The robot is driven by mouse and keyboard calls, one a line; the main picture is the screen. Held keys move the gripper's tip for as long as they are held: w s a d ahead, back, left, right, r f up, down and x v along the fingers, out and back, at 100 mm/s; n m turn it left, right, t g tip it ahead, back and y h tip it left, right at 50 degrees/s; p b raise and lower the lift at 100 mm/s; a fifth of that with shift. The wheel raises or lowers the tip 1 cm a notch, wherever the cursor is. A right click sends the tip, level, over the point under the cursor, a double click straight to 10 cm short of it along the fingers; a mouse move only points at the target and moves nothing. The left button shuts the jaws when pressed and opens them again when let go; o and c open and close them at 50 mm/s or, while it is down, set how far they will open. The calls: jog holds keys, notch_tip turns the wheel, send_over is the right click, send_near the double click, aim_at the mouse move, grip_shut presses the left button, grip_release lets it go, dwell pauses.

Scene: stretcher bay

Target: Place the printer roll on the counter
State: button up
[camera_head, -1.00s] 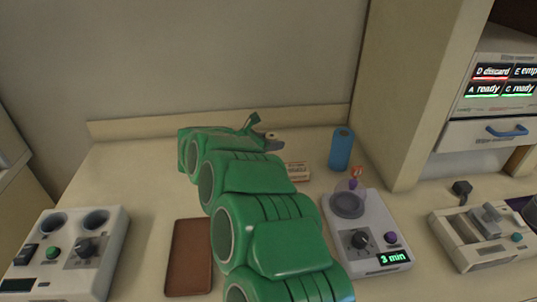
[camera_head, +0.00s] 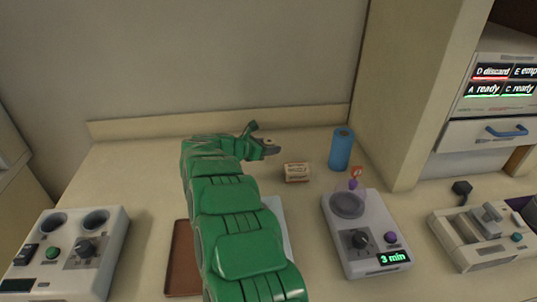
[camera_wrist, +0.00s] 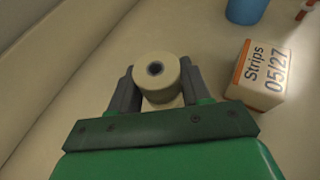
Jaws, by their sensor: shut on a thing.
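My gripper (camera_wrist: 157,92) is shut on the printer roll (camera_wrist: 158,69), a cream roll with a dark core hole, in the wrist view. The roll sits between the two dark fingers with its core end facing the camera. In the head view my gripper (camera_head: 264,147) is over the back of the cream counter (camera_head: 130,178), near the back wall; the roll is not clear there behind the green arm. I cannot tell whether the roll touches the counter or is just above it.
A strips box (camera_head: 297,172) stands just right of my gripper, also in the wrist view (camera_wrist: 258,75). A blue cylinder (camera_head: 341,150) stands farther right. A timer device (camera_head: 365,235), a brown tray (camera_head: 183,262) and a white-grey device (camera_head: 70,255) occupy the front. The back left is clear.

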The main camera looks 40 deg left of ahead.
aim_at(269, 160)
jog(key=shift+w+a+f, duration=0.15)
jog(key=shift+f, duration=1.75)
jog(key=shift+f, duration=0.1)
jog(key=o, duration=1.1)
jog(key=shift+c, duration=0.2)
